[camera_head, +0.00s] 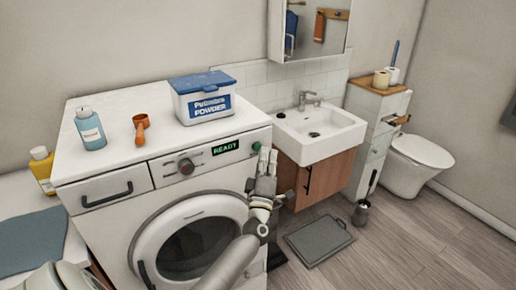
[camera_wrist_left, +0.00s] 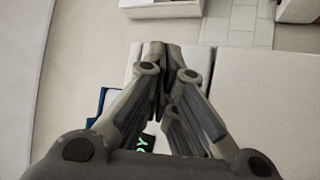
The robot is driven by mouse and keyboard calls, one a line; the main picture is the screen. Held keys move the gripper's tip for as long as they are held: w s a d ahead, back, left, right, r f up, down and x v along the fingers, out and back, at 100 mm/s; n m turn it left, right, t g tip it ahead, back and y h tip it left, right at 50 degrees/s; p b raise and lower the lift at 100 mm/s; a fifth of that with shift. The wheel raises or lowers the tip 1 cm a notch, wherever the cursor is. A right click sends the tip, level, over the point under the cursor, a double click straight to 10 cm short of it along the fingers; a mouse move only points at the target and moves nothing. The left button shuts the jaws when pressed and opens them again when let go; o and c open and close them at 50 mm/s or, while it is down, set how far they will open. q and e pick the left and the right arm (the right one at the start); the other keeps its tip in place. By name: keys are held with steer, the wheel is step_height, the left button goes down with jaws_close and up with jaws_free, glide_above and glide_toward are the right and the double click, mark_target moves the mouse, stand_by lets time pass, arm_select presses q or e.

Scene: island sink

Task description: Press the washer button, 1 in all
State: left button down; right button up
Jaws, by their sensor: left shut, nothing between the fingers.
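The white washer (camera_head: 110,222) stands at the left with a round door. Its front panel has a dial (camera_head: 186,166) and a lit green READY display (camera_head: 225,147). A small green-lit spot, perhaps the button (camera_head: 256,146), shows at the panel's right end, partly behind my fingers. My left gripper (camera_head: 265,155) is shut and empty, in front of the panel's right end, pointing up. I cannot tell whether it touches the panel. In the left wrist view, the shut fingers (camera_wrist_left: 153,52) partly cover the display (camera_wrist_left: 145,143). My right gripper is not in view.
On the washer top are a blue bottle (camera_head: 90,129), an orange scoop (camera_head: 141,128) and a powder box (camera_head: 205,98). A sink (camera_head: 320,138) on a wooden cabinet stands close to the right. A grey mat (camera_head: 318,240) lies on open floor.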

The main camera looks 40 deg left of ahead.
arm_select(q)
steer(key=shift+a, duration=0.1)
stand_by(0.7)
steer(key=shift+w+a, duration=0.15)
steer(key=shift+a, duration=0.15)
